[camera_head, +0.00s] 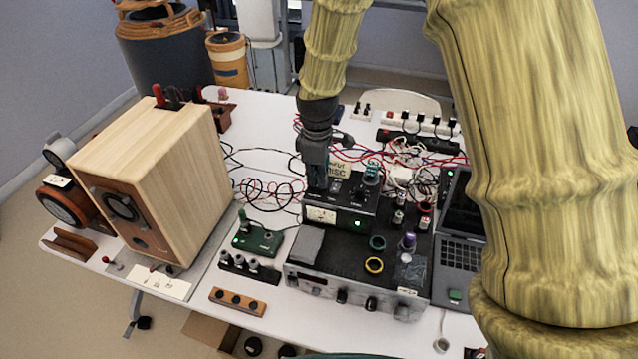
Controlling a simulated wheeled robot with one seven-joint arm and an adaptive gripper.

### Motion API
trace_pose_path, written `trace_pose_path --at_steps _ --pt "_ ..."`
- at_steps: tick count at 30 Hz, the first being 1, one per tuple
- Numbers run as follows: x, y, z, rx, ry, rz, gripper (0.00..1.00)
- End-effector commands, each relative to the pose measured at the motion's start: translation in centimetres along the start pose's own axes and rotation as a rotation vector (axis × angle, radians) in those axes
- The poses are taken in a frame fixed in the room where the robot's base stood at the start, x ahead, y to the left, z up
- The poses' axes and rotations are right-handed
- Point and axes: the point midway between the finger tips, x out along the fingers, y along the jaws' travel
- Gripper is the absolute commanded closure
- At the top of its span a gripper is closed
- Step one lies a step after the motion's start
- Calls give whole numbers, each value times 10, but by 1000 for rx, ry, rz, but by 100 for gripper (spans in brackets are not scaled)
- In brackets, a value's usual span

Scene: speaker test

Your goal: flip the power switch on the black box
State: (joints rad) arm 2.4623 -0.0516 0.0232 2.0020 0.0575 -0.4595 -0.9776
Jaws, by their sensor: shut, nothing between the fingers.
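The black box (352,219) sits on top of a larger dark unit on the table. Its front carries a pale meter at the left and a lit green light at the right. My gripper (319,188) points down at the rear left of the black box's top, with its fingers together and nothing held. The fingertips are close to the box's top; I cannot tell if they touch it. The power switch is too small or hidden to make out.
A wooden speaker (160,180) stands at the left. The larger unit (335,262) has knobs and coloured rings on it. A laptop (458,255) is at the right. Loose cables (270,190) and a power strip (418,124) lie around the box.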

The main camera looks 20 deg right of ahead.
Motion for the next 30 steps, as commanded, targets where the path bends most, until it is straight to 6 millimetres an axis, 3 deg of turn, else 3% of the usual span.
trace_pose_path --at_steps 30 --pt "5 0 0 0 0 0 100"
